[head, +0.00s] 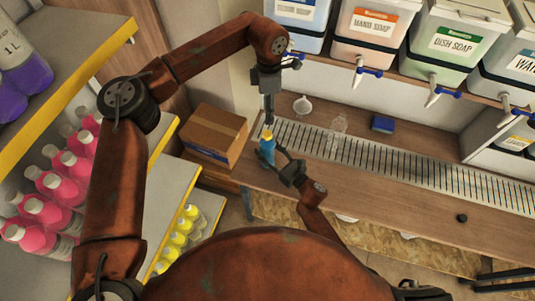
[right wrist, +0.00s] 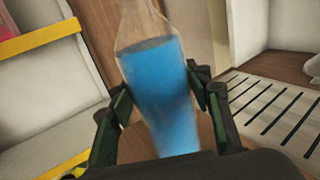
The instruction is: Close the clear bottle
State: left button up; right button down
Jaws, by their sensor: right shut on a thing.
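A clear bottle with blue liquid (head: 267,152) stands near the left end of the counter. A yellow cap (head: 267,134) shows at its top; I cannot tell whether it is seated on the neck. My right gripper (head: 281,152) is shut around the bottle's body from the right. The right wrist view shows the bottle (right wrist: 165,95) between the two fingers, slightly tilted in the picture, its mouth cut off by the upper edge. My left gripper (head: 268,120) points down from above, its fingertips right at the cap. Whether the fingers grip the cap is too small to tell.
An empty clear bottle (head: 337,130), a white funnel (head: 302,105) and a blue block (head: 382,124) are at the counter's back. A metal grate (head: 420,170) runs along it. A cardboard box (head: 212,135) stands left. A black round piece (head: 462,217) lies right.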

jog(key=shift+r, duration=0.1)
jog(key=c, duration=0.9)
grip_release()
jog(key=shift+c, duration=0.2)
jog(key=v, duration=1.2)
jog(key=shift+s, duration=0.1)
